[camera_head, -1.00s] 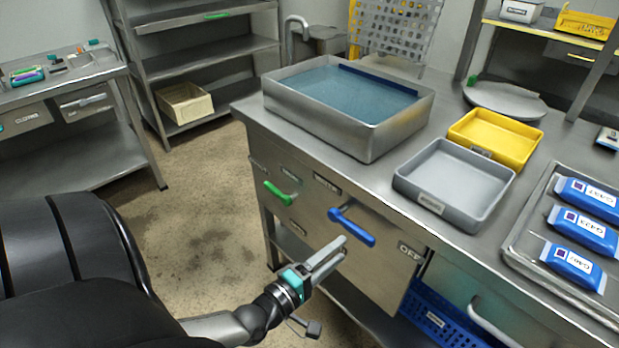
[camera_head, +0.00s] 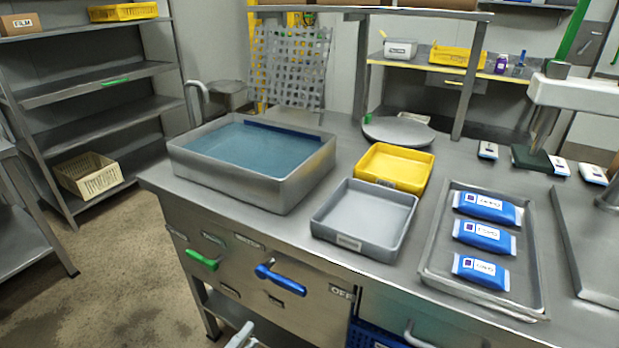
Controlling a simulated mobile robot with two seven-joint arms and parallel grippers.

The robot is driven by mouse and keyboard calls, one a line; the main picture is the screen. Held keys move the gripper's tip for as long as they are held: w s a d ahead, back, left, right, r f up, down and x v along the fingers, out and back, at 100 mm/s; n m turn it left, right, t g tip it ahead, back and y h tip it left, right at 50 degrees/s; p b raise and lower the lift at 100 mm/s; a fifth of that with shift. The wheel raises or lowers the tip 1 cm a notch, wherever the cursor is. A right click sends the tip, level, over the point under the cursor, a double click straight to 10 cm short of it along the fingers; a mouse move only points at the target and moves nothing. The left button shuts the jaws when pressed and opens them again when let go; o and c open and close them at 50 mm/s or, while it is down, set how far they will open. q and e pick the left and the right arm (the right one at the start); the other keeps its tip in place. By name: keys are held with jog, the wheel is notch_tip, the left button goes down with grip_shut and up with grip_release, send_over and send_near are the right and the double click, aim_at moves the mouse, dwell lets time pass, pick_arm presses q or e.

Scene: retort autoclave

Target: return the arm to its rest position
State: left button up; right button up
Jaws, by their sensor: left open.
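The green lever handle (camera_head: 202,259) is further left. My right gripper is not in the picture.
The steel bench holds a water basin (camera_head: 250,190), a grey tray (camera_head: 355,245), a yellow tray (camera_head: 393,185) and a steel tray (camera_head: 430,268) with several blue pouches. Shelves (camera_head: 100,125) stand back left. The floor (camera_head: 120,270) left of the bench is clear.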

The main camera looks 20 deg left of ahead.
pick_arm(q)
jog(key=s+f+m+g, duration=0.2)
jog(key=f+m+g, duration=0.25)
jog(key=f, duration=0.55)
jog(key=s+f+m+g, duration=0.3)
jog(key=f+m, duration=0.3)
jog(key=f, duration=0.4)
jog(key=s+d+f+m+g+y, duration=0.2)
jog(key=s+f+m+g, duration=0.6)
jog(key=s+f, duration=0.6)
jog(key=shift+s+d+m+p, duration=0.3)
jog(key=shift+d+m+p, duration=0.15)
jog(key=shift+m, duration=0.1)
